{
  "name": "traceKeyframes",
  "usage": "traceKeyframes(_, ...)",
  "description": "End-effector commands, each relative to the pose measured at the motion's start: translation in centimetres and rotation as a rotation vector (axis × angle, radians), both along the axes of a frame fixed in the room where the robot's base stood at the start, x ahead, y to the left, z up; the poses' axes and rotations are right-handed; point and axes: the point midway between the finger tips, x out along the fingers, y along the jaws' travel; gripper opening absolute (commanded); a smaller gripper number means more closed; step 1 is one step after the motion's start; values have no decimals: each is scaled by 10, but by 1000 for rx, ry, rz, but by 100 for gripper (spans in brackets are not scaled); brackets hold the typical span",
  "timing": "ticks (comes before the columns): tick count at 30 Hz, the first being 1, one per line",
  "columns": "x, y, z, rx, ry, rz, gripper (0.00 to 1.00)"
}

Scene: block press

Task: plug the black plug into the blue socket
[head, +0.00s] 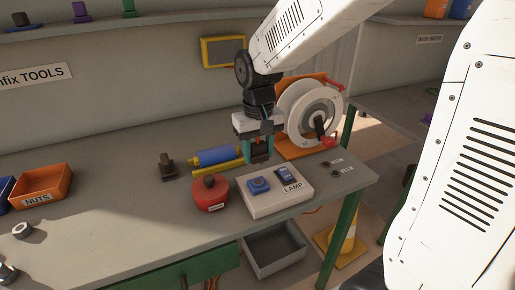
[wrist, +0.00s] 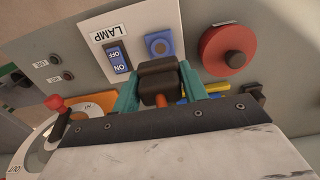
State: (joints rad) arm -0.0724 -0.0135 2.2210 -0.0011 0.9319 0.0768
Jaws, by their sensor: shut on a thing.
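My gripper (head: 258,152) has teal fingers and is shut on the black plug (wrist: 158,78). In the wrist view the plug sits between the fingers (wrist: 160,84), with an orange piece, perhaps its cord end, behind it. In the head view the fingers partly hide the plug. The blue socket (head: 258,185) is on top of the pale lamp box (head: 262,208), left of the switch. The gripper and plug appear above and behind the box, apart from the socket. In the wrist view the socket (wrist: 159,44) shows just beyond the plug.
The box carries a blue ON/OFF switch (head: 284,174) and a LAMP label. A red round container (head: 208,193) stands left of it. A blue cylinder (head: 216,156) and yellow bar lie behind. A white reel (head: 310,112) stands behind right.

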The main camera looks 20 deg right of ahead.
Motion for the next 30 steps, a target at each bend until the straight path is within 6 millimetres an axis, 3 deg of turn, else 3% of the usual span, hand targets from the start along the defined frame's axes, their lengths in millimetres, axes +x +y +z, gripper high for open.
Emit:
traceKeyframes(18,0,2,-50,0,2,4,23)
traceKeyframes(30,0,2,-56,0,0,3,23)
